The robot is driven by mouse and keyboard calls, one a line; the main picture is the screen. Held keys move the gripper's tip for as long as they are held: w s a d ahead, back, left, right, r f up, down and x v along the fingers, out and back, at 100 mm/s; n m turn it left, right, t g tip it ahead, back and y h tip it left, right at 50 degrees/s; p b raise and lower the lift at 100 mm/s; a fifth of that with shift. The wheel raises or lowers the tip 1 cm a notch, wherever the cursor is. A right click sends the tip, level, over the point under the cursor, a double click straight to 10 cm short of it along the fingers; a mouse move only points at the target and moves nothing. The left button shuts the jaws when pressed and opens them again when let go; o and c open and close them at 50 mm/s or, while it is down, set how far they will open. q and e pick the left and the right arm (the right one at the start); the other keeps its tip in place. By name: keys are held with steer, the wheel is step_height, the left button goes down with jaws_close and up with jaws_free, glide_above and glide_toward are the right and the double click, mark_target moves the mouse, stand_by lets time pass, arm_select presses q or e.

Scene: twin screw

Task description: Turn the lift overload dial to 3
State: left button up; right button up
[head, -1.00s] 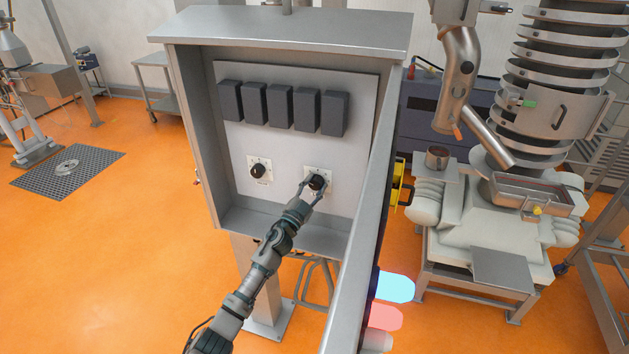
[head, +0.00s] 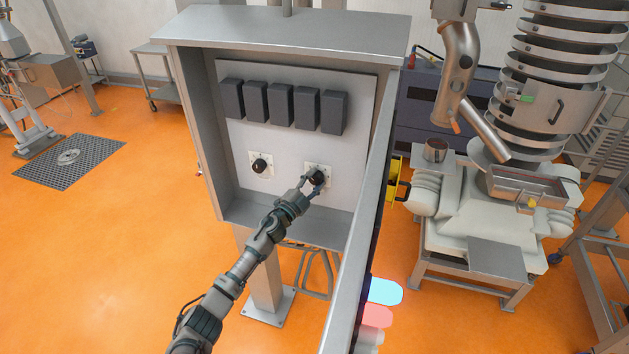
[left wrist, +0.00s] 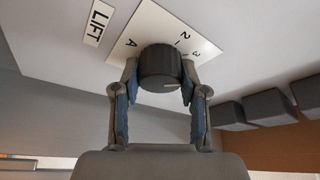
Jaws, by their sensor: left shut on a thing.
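The lift dial is a black round knob (head: 317,177) on a white scale plate, at the lower right of the panel. In the left wrist view the knob (left wrist: 157,64) stands in front of the plate (left wrist: 152,25), marked A, 2 and 3, with a LIFT label (left wrist: 99,22) beside it. A short pale line on the knob's face points towards the right finger. My left gripper (head: 315,184) is shut on the knob, with one finger on each side, as the left wrist view (left wrist: 159,84) also shows. The knob hides part of the scale. My right gripper is not in view.
A second black dial (head: 260,165) sits to the left on the same panel. Several dark rectangular blocks (head: 281,103) line the panel above. The open grey cabinet (head: 190,120) frames the panel with side walls, and its metal edge (head: 367,190) rises close on the right.

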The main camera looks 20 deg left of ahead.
arm_select(q)
steer(key=shift+f, duration=0.35)
steer(key=o, duration=1.1)
steer(key=shift+o, duration=0.2)
steer(key=shift+a+r, duration=0.1)
steer(key=shift+s+a, duration=0.15)
steer(key=shift+s, duration=0.15)
steer(key=v, duration=1.1)
steer(key=shift+f, duration=0.25)
